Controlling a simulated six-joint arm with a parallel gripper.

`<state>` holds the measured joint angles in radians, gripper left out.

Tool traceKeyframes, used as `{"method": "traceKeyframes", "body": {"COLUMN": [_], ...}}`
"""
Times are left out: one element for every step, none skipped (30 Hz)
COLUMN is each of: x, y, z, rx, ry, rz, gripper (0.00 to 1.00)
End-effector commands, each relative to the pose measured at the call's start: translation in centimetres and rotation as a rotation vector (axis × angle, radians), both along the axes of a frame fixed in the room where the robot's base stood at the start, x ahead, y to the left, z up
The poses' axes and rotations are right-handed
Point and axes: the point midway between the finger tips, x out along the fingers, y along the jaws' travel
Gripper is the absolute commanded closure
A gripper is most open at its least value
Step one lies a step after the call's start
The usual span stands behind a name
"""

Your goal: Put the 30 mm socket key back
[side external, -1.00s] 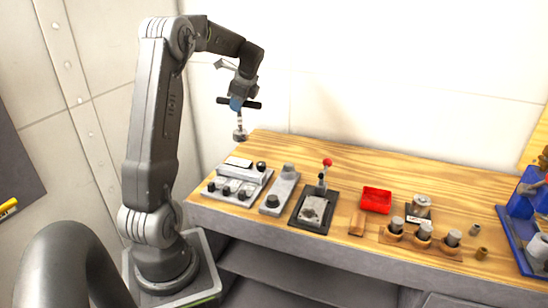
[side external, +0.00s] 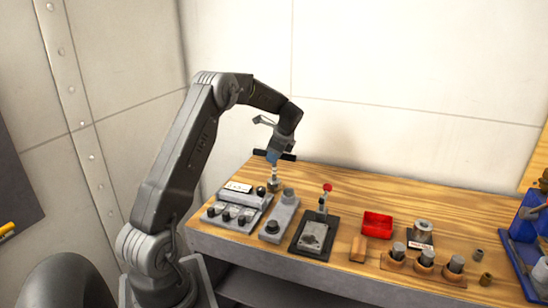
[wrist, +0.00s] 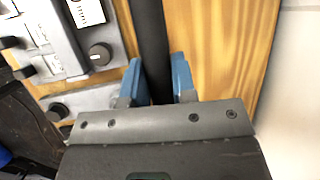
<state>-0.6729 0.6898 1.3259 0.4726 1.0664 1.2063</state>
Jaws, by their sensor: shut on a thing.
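My gripper (side external: 273,156) is shut on the black crossbar of a T-handled socket key. The bar also runs between my blue fingertips (wrist: 158,82) in the wrist view. The key (side external: 275,176) hangs upright below my gripper, with a pale shaft and a metal socket at its lower end. That end is close to the back of the bench, between the grey control panel and the grey block with knobs; I cannot tell whether it touches anything. In the wrist view the shaft and socket are hidden.
The grey control panel (side external: 235,208) with knobs is at the left end. A grey block (side external: 279,219), a lever unit (side external: 314,238), a red tray (side external: 377,226), a wooden block (side external: 358,249) and a rack with three metal cylinders (side external: 424,270) stand rightward. Bare wood lies behind them.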

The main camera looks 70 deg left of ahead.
Motion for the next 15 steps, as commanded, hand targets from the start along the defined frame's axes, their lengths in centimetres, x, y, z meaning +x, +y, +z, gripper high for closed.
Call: {"method": "traceKeyframes", "body": {"x": [0.01, 0.01, 0.01, 0.01, 0.02, 0.01, 0.01, 0.01, 0.01, 0.01, 0.0, 0.0, 0.0, -0.02, -0.02], "y": [0.0, 0.0, 0.01, 0.02, 0.03, 0.03, 0.02, 0.02, 0.02, 0.02, 0.02, 0.02, 0.02, 0.01, 0.01], "z": [-0.49, -0.62, -0.68, -0.66, -0.64, -0.63, -0.62, -0.62, -0.65, -0.71, -0.79, -0.92, -1.01, -1.02, -1.02], "rx": [0.001, 0.001, 0.001, 0.002, 0.002, 0.002, 0.002, 0.002, 0.002, 0.001, 0.001, 0.001, 0.001, 0.001, 0.001], "ry": [0.0, 0.0, -0.001, -0.002, -0.002, -0.002, -0.002, -0.002, -0.002, -0.001, -0.001, -0.001, -0.001, -0.001, -0.001], "rz": [-0.001, -0.001, -0.001, -0.001, -0.001, -0.001, -0.001, -0.001, -0.001, -0.001, -0.001, -0.001, -0.001, 0.0, 0.0], "gripper": [1.0, 1.0, 1.0, 1.0, 1.0, 1.0, 1.0, 1.0, 1.0, 1.0, 1.0, 1.0, 1.0, 0.72, 0.68]}}
